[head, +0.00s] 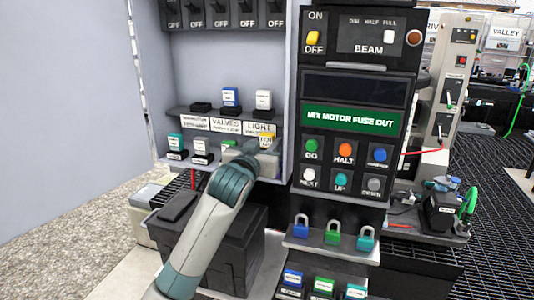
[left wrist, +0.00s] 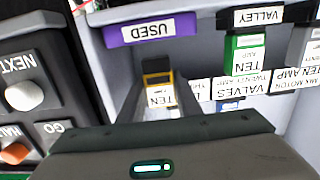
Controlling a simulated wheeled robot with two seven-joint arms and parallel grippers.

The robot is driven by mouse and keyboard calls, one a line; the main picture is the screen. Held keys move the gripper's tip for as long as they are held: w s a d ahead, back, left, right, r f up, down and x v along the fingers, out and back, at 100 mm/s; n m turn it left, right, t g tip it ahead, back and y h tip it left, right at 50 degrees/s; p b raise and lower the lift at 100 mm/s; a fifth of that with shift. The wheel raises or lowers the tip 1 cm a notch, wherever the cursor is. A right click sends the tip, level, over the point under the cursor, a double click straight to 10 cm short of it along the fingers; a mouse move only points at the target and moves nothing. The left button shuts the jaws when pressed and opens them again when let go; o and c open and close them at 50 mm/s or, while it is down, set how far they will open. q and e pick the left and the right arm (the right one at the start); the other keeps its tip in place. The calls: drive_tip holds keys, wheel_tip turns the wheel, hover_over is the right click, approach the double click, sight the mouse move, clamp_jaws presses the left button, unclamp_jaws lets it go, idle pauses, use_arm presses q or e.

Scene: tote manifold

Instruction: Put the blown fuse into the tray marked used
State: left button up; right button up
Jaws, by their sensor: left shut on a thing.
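My left gripper (head: 258,152) is at the right end of the lower fuse shelf inside the grey cabinet. It is shut on a fuse with a dark and yellow body and a white TEN label (left wrist: 158,90); the fuse also shows at the gripper in the head view (head: 267,138). Whether it is blown I cannot tell. In the left wrist view, which looks upside down, a purple USED label (left wrist: 150,30) marks the tray's edge, close beyond the fuse. My right gripper is not in view.
An upper shelf with white labels (head: 226,125) holds blue and white fuses. Other fuses (head: 175,143) stand on the lower shelf. A black control panel (head: 345,120) stands close on the right, its green screen reading MIX MOTOR FUSE OUT.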

use_arm(q)
drive_tip(key=shift+f+p, duration=0.45)
drive_tip(key=shift+f, duration=0.05)
drive_tip(key=shift+f+p, duration=0.65)
drive_tip(key=shift+f, duration=0.55)
drive_tip(key=shift+f, duration=0.25)
drive_tip(key=o, duration=1)
drive_tip(key=shift+c, duration=0.2)
drive_tip(key=shift+o, duration=0.3)
